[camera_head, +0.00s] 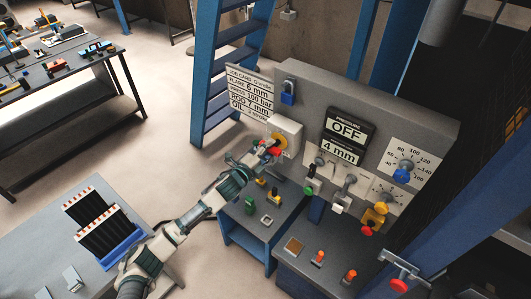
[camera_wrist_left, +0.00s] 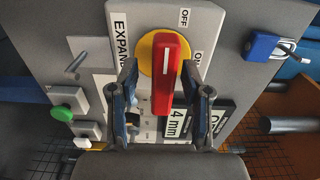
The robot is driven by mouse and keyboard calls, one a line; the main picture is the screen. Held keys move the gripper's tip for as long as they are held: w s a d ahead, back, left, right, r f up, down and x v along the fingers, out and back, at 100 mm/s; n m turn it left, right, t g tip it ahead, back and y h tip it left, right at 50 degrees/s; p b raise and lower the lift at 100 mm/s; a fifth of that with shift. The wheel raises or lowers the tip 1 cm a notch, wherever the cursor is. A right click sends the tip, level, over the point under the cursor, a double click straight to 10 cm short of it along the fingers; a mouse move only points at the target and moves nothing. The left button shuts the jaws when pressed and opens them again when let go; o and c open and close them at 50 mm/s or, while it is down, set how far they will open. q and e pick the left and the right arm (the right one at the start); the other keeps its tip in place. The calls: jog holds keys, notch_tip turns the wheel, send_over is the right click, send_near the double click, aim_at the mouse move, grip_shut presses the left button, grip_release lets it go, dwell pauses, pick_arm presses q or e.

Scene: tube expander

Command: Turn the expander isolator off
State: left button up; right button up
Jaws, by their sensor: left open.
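The expander isolator is a red handle on a yellow disc (camera_head: 281,139) on a light box (camera_head: 289,129) at the panel's left side. In the left wrist view the red handle (camera_wrist_left: 171,75) stands over the yellow disc (camera_wrist_left: 148,50), with a white line on it. OFF and ON labels sit beside it; I cannot tell for sure which the handle points to. My left gripper (camera_head: 266,153) is at the isolator, open, its fingers on either side of the handle in the left wrist view (camera_wrist_left: 167,88), with gaps visible. My right gripper is out of view.
A blue padlock (camera_head: 288,92) hangs on the panel above the isolator. Displays reading OFF (camera_head: 346,129) and 4 mm (camera_head: 340,151), levers and a gauge dial (camera_head: 405,165) lie to the right. A blue ladder (camera_head: 220,75) stands behind. A bench with a blue tray (camera_head: 122,250) is front left.

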pick_arm(q)
jog(key=v, duration=1.1)
jog(key=shift+s+a, duration=0.25)
jog(key=shift+a, duration=0.05)
jog(key=shift+d+f, duration=0.1)
jog(key=shift+f, duration=0.05)
